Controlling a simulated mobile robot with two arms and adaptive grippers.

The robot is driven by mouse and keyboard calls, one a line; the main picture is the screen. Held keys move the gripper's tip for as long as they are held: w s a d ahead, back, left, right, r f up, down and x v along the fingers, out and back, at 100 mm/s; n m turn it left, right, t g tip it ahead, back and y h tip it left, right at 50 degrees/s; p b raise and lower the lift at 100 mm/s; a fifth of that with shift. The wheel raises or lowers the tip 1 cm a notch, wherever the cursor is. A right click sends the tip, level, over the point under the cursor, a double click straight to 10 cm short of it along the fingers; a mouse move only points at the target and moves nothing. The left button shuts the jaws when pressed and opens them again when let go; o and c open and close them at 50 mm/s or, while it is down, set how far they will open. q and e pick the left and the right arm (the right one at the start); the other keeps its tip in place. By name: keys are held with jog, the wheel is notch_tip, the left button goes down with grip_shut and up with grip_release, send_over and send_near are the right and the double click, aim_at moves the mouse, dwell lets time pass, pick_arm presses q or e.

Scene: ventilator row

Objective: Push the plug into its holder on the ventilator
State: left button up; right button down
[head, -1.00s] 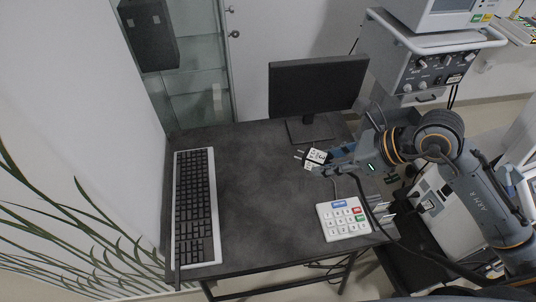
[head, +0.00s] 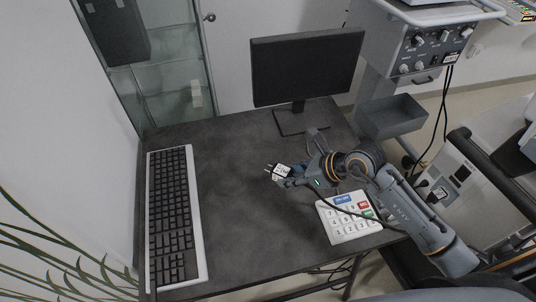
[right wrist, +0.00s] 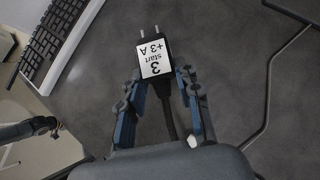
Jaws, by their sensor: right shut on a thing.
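The plug (head: 281,172) has a dark body, two metal prongs and a white label reading "3 start +3 A". It also shows in the right wrist view (right wrist: 154,58), prongs pointing away from the gripper and its dark cable running back between the fingers. My right gripper (head: 287,178) is shut on the plug and holds it over the dark table, left of the keypad; the fingers (right wrist: 160,82) lie on both sides of it. A grey unit with knobs (head: 430,48) stands at the back right, probably the ventilator. I cannot make out the holder.
On the table (head: 235,215) are a keyboard (head: 175,215) at left, a monitor (head: 305,68) at the back and a white keypad (head: 347,216) at the right edge. A grey tray (head: 393,117) and a white device (head: 450,180) stand beyond the table. The table's middle is clear.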

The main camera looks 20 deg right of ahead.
jog(key=w+a+p, duration=0.2)
jog(key=w+a, duration=0.2)
jog(key=w, duration=0.3)
jog(key=shift+m+t+h, duration=0.3)
notch_tip(320, 180, down, 8)
jog(key=b, duration=0.6)
jog(key=shift+w+r, duration=0.15)
jog(key=c, duration=0.9)
grip_release()
jog(key=shift+o, duration=0.2)
